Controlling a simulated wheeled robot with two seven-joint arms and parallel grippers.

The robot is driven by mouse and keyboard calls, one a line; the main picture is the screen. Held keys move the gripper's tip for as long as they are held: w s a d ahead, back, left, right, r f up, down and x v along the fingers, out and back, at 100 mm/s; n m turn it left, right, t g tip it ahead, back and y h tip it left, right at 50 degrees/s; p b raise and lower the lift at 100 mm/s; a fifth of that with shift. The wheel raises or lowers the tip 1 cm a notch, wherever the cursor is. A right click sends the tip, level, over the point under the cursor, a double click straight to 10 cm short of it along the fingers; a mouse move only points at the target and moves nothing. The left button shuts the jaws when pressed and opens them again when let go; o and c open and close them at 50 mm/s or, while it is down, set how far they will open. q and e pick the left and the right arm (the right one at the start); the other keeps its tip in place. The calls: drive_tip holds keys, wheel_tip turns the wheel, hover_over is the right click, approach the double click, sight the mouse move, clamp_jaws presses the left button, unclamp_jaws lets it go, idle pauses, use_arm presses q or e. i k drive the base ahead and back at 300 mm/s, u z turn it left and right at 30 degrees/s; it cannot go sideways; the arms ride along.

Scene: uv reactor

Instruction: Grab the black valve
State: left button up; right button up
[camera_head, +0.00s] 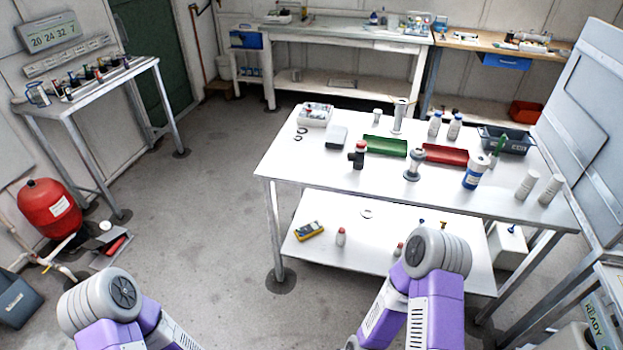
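A small dark, black-looking fitting with a red top (357,157) stands upright on the white table (300,172), left of the green tray. It looks like the black valve, but it is too small to be sure. Nothing touches it from my side. My two arms show only as grey joints and purple links at the bottom of the view, well short of the table top. Neither gripper can be seen.
A green tray (386,147), a red tray (445,154), a grey flanged part (414,165) and a blue-labelled bottle (476,172) stand nearby. A lower shelf (370,255) holds a yellow meter (309,231). The table's front left is clear.

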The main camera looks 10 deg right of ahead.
sight(357, 158)
drive_tip(key=u, duration=3.2)
drive_tip(key=i, duration=0.1)
drive_tip(key=z, duration=2.4)
drive_tip(key=i, duration=0.75)
drive_tip(key=z, duration=0.45)
